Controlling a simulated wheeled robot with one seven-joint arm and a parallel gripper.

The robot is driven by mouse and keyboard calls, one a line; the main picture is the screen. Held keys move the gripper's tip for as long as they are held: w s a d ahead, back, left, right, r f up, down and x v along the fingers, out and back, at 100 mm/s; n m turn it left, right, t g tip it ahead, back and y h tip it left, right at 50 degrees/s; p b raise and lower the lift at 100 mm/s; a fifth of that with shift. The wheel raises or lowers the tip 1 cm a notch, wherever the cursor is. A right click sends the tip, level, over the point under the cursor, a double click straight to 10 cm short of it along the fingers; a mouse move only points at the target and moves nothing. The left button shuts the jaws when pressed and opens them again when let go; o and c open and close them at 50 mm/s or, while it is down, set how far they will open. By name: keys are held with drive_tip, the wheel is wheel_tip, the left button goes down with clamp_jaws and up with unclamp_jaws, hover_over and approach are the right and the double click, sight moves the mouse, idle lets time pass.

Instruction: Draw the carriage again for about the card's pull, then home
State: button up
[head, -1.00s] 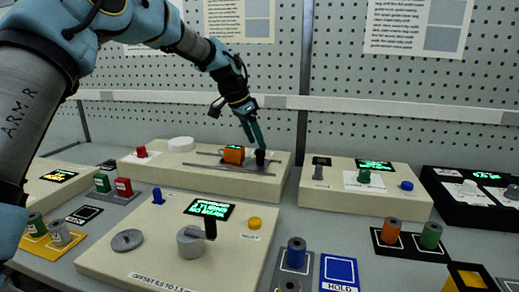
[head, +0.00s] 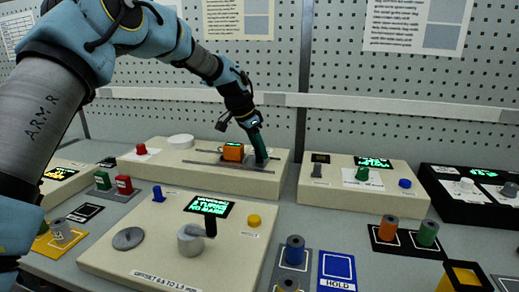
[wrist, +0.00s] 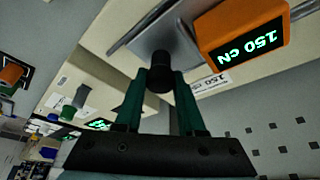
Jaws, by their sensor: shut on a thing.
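The orange carriage block (head: 233,152) sits on the rails (head: 205,162) of the long beige unit at the back. In the wrist view its face (wrist: 245,38) carries a green readout of 150 cN. A black upright knob (wrist: 160,68) stands beside the block. My gripper (head: 262,160) has come down on this knob, and its green fingers are shut on it from both sides in the wrist view. In the head view the fingers hide most of the knob. A printed card (head: 417,25) hangs on the back wall; its text is too small to read.
A beige box with a grey crank (head: 192,238) and a green-lit screen (head: 210,206) stands in front. Another beige unit (head: 340,192) is on the right. Coloured spools, such as an orange one (head: 389,228), stand around the bench.

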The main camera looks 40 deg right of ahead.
clamp_jaws()
idle(0.9)
